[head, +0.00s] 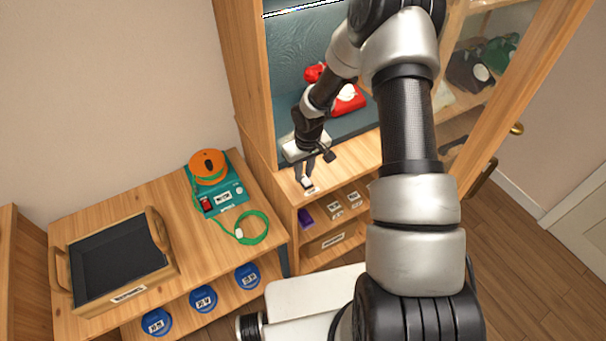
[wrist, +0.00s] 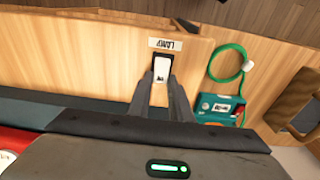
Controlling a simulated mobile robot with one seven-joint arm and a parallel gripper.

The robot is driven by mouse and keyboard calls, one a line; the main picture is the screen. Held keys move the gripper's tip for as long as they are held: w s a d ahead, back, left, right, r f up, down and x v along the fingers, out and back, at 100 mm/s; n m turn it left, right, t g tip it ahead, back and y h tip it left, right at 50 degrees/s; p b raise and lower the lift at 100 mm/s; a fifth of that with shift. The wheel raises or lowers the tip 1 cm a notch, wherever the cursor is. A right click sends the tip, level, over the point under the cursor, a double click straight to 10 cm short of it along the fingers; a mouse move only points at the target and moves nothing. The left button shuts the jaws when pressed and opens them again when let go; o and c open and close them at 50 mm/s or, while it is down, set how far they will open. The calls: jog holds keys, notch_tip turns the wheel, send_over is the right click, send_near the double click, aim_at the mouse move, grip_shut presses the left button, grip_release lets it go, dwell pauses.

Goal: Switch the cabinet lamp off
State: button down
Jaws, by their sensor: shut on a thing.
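The lamp switch is a white rocker in a dark frame (wrist: 162,69) on the wooden front ledge of the cabinet, beside a label reading LAMP (wrist: 165,44). My gripper (wrist: 163,80) is at the switch, its two dark fingers shut on it from both sides. In the head view my gripper (head: 306,181) reaches down to the ledge at the cabinet's left front. A bright white strip, seemingly the cabinet lamp (head: 300,8), shows at the top of the cabinet and looks lit. The fingers partly hide the switch.
A red phone (head: 347,100) stands inside the cabinet behind my gripper. The glazed cabinet door (head: 545,75) stands open at right. On the left bench are a teal device with a green cable (head: 225,200) and a black-lined wooden tray (head: 118,258).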

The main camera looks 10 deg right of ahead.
jog(key=shift+s+f+t+b, duration=0.25)
jog(key=shift+t+b, duration=0.35)
jog(key=shift+b, duration=0.45)
jog(key=shift+d+r+t+y, duration=0.1)
jog(key=shift+r+t+y, duration=0.2)
jog(key=c, duration=1.6)
grip_release()
jog(key=p+v, duration=0.2)
jog(key=v, duration=1.5)
jog(key=shift+s+r+p, duration=0.1)
jog(key=shift+r+p, duration=0.1)
jog(key=shift+p, duration=0.15)
